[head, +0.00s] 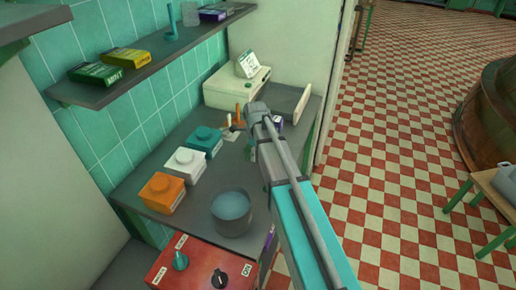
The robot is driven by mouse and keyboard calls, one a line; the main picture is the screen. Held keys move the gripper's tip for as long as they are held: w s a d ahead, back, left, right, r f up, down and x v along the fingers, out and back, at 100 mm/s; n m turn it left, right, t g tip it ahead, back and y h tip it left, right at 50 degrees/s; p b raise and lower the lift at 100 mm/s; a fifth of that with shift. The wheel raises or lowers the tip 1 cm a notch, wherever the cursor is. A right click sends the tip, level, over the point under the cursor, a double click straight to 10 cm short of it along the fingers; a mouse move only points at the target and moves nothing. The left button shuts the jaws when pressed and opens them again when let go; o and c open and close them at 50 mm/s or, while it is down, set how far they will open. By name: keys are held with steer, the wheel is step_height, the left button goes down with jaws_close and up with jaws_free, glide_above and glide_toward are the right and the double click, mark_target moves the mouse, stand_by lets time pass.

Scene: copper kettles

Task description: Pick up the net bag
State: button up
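I cannot make out a net bag for certain in the head view. My arm reaches up from the bottom over the right side of the grey counter (145,192), and its bent joint hides part of the counter. My gripper's fingers cannot be made out; they seem hidden behind the arm. Small orange and pale items (238,114) stand just left of the arm's joint, too small to name. A purple and white item (278,121) shows just right of it.
On the counter are orange (161,193), white (185,166) and teal (205,140) blocks, a grey pot (231,212) and a cream box (232,90). A red control panel (190,270) is in front. A shelf (150,70) overhangs the left.

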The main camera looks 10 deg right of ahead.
steer(key=s+r+p, duration=0.4)
steer(key=s+r, duration=0.1)
steer(key=s, duration=0.4)
steer(key=shift+s+a, duration=0.3)
steer(key=shift+s, duration=0.1)
steer(key=shift+w, duration=0.1)
stand_by(0.4)
steer(key=shift+f, duration=0.1)
